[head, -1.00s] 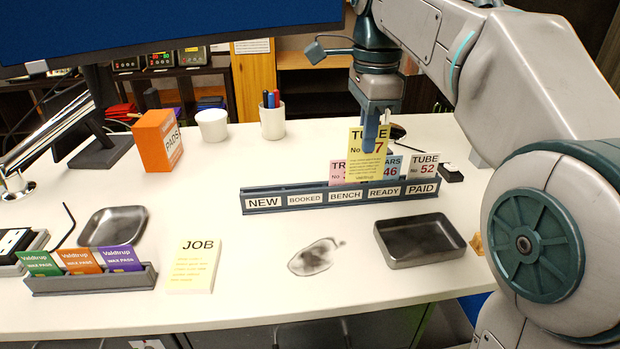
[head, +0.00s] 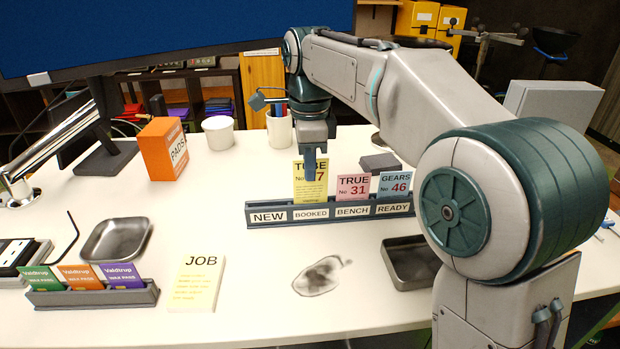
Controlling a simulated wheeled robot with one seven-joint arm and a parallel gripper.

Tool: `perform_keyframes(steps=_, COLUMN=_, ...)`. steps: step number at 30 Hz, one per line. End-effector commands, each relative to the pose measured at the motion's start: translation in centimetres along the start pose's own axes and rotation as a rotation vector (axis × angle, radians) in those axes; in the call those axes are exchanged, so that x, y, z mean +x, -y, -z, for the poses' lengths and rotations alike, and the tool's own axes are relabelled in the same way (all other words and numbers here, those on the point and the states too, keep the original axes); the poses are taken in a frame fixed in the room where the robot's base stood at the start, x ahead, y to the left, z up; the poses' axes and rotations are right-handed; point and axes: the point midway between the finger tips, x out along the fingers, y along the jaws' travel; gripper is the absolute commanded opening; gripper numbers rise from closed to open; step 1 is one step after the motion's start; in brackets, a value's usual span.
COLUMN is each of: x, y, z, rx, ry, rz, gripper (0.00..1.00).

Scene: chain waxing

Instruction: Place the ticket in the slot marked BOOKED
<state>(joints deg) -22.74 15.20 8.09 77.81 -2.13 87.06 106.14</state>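The yellow ticket (head: 311,190), marked TUBE with a number ending in 7, is upright at the rack (head: 258,207). It is in line with the BOOKED label (head: 311,213), and its lower edge meets the rack's top edge. I cannot tell whether it is inside the slot or just above it. My gripper (head: 312,172) appears shut on the ticket's upper part, with a finger covering some of its print. The pink TRUE 31 ticket (head: 353,187) stands at BENCH and the blue GEARS 46 ticket (head: 395,184) at READY. My arm hides the PAID end.
A JOB card (head: 197,284) lies in front, left of a dark smudge (head: 318,276). A metal tray (head: 408,262) is partly behind my arm. An orange box (head: 162,149), white tub (head: 219,133) and pen cup (head: 279,131) stand behind. Wax packs (head: 124,275) sit at left.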

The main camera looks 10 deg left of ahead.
Motion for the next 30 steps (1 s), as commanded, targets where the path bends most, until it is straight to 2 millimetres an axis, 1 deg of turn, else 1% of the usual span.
perform_keyframes(steps=3, x=1.8, y=-0.1, z=0.0, rx=0.0, ry=-0.001, rz=-0.005, gripper=0.0)
perform_keyframes(steps=7, x=3.3, y=-0.1, z=0.0, rx=0.0, ry=-0.001, rz=-0.003, gripper=0.0)
perform_keyframes(steps=9, x=3.6, y=-0.1, z=0.0, rx=0.0, ry=0.0, rz=-0.002, gripper=0.0)
perform_keyframes(steps=16, x=3.7, y=-0.1, z=0.1, rx=0.0, ry=0.0, rz=-0.001, gripper=0.0)
perform_keyframes(steps=19, x=4.0, y=-0.1, z=0.1, rx=0.0, ry=0.0, rz=-0.001, gripper=0.0)
perform_keyframes(steps=20, x=4.0, y=-0.1, z=0.1, rx=0.0, ry=0.0, rz=-0.001, gripper=0.05)
perform_keyframes(steps=21, x=3.9, y=-0.1, z=0.1, rx=0.0, ry=0.0, rz=-0.001, gripper=0.16)
perform_keyframes(steps=22, x=3.9, y=-0.1, z=0.1, rx=0.0, ry=0.0, rz=-0.001, gripper=0.24)
perform_keyframes(steps=30, x=3.9, y=-0.1, z=0.1, rx=0.0, ry=0.0, rz=-0.001, gripper=0.24)
